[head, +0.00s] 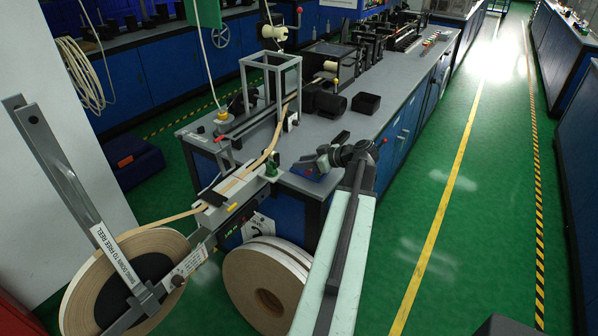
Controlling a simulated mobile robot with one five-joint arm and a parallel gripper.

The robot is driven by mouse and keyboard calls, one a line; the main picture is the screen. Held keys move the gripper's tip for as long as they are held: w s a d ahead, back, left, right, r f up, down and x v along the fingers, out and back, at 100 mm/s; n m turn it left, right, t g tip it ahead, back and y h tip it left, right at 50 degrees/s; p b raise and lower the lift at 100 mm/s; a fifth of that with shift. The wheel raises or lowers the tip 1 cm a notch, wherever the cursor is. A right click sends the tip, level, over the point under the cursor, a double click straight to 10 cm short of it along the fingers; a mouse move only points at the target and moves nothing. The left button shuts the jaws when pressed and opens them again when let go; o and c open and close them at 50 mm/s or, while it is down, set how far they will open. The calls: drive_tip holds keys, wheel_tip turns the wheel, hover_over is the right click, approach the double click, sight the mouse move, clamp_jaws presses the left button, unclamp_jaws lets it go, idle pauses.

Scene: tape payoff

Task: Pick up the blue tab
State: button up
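My arm reaches up from the bottom of the head view and bends left over that corner. My dark gripper (311,166) is at or just above the blue piece and partly covers it. I cannot tell whether they touch. The fingers are too small and dark to show whether they are open or shut.
The grey bench (385,110) carries a metal frame (271,64), a black open box (366,103) and machinery. A tape reel (158,243) with a long lever (75,190) stands at left. Several reels (245,290) lean below the bench. The green aisle (430,215) at right is clear.

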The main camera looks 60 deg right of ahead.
clamp_jaws()
drive_tip(key=shift+r, duration=0.15)
wheel_tip(320, 180, up, 10)
drive_tip(key=p, duration=1)
